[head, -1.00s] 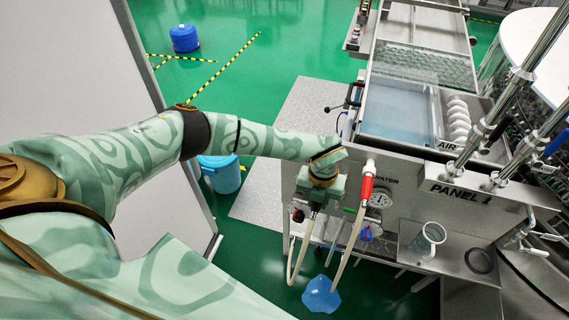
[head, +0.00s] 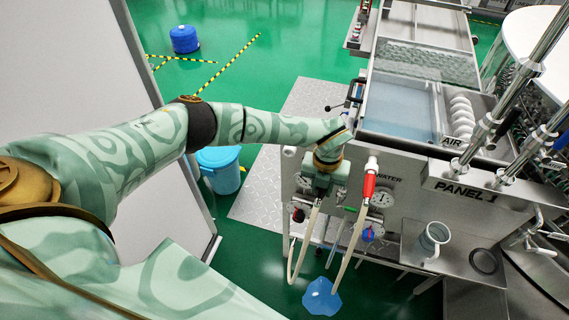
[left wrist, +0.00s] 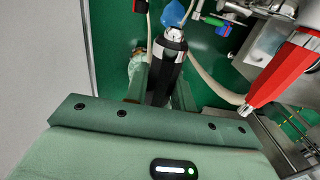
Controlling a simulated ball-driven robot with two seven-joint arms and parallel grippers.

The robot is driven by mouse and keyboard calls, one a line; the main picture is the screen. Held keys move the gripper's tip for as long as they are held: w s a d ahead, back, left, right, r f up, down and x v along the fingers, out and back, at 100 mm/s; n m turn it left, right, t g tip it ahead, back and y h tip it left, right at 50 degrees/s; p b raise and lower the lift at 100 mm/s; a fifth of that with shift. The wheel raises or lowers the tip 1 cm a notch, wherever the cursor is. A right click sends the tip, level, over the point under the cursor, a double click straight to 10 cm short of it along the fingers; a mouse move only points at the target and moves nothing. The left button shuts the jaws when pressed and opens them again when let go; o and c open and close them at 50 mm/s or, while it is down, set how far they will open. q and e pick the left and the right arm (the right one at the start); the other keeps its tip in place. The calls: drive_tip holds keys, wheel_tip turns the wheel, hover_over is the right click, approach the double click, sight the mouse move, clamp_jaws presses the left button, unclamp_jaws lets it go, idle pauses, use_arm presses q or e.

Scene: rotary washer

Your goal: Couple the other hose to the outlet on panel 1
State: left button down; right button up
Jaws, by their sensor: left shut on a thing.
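My left gripper (head: 322,188) is in front of the washer's panel 1 (head: 405,205), left of the red-sleeved hose coupling. It is shut on a black hose coupling with a silver ring, seen in the left wrist view (left wrist: 166,62); the jaws hide most of it in the head view. A beige hose (head: 306,240) hangs below this gripper. The red coupling (head: 369,186) has a white fitting at its top by the WATER label and its own hose below; it also shows in the left wrist view (left wrist: 286,70). A white stub (head: 289,151), possibly an outlet, shows at the panel's left. My right gripper is out of view.
A blue patch (head: 321,297) lies below. A blue bucket (head: 220,170) stands on the green floor at left.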

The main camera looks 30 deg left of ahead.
use_arm(q)
drive_tip(key=shift+w+a+b, duration=0.25)
drive_tip(key=shift+w+b, duration=0.65)
drive_tip(key=shift+w, duration=0.25)
drive_tip(key=shift+p, duration=0.45)
idle(0.7)
drive_tip(key=shift+w+a+b, duration=0.15)
drive_tip(key=shift+w+b, duration=0.5)
drive_tip(key=shift+b, duration=0.1)
drive_tip(key=c, duration=1.1)
unclamp_jaws()
